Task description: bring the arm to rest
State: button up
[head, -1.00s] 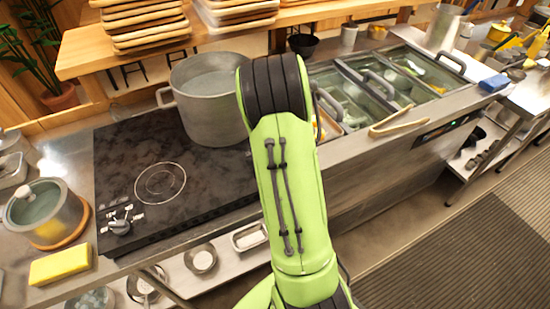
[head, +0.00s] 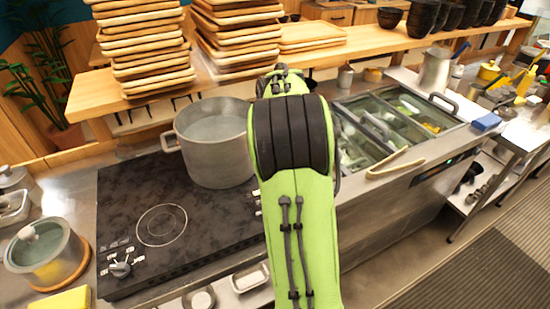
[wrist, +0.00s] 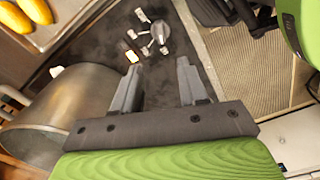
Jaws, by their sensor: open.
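My gripper (wrist: 160,85) shows in the wrist view with its two grey fingers apart and nothing between them. In that view the stove knob (wrist: 157,32) lies beyond the fingers, and the large metal pot is at the left. In the head view my green arm (head: 310,225) rises in front of the counter and bends at a black-banded joint. The gripper itself is hidden behind the arm there.
The large metal pot (head: 213,140) stands on the black cooktop (head: 125,210), close left of my arm. Wooden tongs (head: 395,168) lie on the edge of the prep counter with sunken bins. Stacked trays (head: 145,50) sit on the shelf above. The floor at right (head: 480,245) is clear.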

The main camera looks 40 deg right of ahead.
jog(key=shift+r, duration=0.6)
jog(key=s+a+r+m+t, duration=0.2)
jog(key=s+a+r, duration=0.1)
jog(key=a, duration=0.5)
jog(key=s+a+r+m+t, duration=0.1)
jog(key=s+a+r+m, duration=0.25)
jog(key=a, duration=0.35)
jog(key=s+a+f+m+t, duration=0.1)
jog(key=s+a+m+t, duration=0.1)
jog(key=s+a+m, duration=0.3)
jog(key=s+a, duration=0.3)
jog(key=s, duration=0.2)
jog(key=shift+f+t, duration=0.25)
jog(key=shift+t, duration=0.05)
